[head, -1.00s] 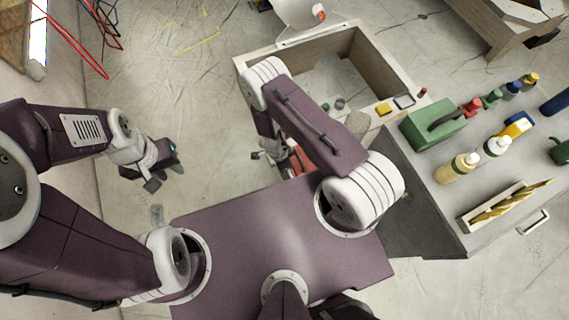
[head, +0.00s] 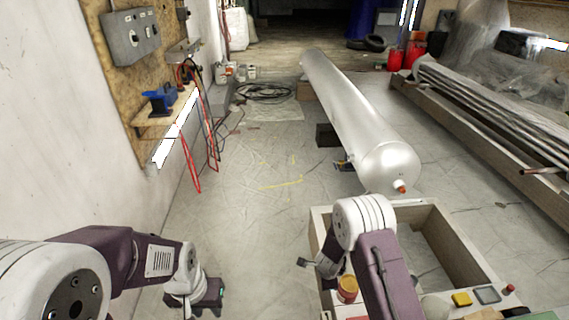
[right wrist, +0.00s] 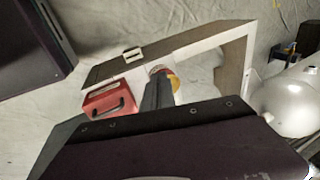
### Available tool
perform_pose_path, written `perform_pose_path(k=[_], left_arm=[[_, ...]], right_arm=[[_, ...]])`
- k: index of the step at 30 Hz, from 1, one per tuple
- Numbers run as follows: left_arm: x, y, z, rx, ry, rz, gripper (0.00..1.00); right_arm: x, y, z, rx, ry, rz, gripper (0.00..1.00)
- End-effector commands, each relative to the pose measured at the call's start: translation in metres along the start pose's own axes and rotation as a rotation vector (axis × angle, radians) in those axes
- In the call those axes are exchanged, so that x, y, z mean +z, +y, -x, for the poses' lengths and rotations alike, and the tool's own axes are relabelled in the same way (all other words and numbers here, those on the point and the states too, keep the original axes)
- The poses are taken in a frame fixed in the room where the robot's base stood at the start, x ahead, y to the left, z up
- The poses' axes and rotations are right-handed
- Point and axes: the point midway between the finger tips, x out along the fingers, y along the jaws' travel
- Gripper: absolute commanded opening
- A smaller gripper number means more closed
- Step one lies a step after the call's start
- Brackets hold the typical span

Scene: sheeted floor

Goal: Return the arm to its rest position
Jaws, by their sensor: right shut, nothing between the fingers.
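My right arm comes up from the bottom of the head view and bends at a white joint. Its gripper (head: 312,263) is beside the left wall of the open box (head: 320,225) and is shut with nothing in it. In the right wrist view its dark fingers (right wrist: 158,92) are close together, in front of part of a round yellow and red container (right wrist: 174,80). My left gripper (head: 208,297) hangs over bare floor at the lower left of the head view; its fingertips are too unclear to tell open from shut.
A red toolbox (right wrist: 110,98) is left of the right fingers in the wrist view. A long silver tank (head: 385,150) lies beyond the box. Red cables (head: 190,150) hang by the left wall. The middle floor is clear.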

Motion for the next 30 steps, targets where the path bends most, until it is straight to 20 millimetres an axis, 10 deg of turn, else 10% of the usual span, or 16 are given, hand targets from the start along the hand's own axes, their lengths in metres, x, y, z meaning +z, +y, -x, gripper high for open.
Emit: perform_pose_path(k=[3, 9, 15, 21, 30], left_arm=[[0.0, 0.0, 0.0, 0.0, 0.0, 0.0, 0.31], [0.0, 0.0, 0.0, 0.0, 0.0, 0.0, 0.31], [0.0, 0.0, 0.0, 0.0, 0.0, 0.0, 0.31], [0.0, 0.0, 0.0, 0.0, 0.0, 0.0, 0.31], [-0.011, 0.002, 0.105, 0.0, 0.001, 0.0, 0.31]], right_arm=[[-0.013, -0.051, 0.084, -0.124, -0.053, 0.118, 0.0], [-0.026, -0.048, 0.185, -0.202, -0.094, 0.474, 0.0], [-0.037, 0.018, 0.238, -0.147, -0.111, 0.928, 0.0], [-0.048, 0.118, 0.241, 0.092, -0.244, 1.454, 0.0], [-0.058, 0.085, 0.342, 0.094, -0.258, 1.519, 0.0]])
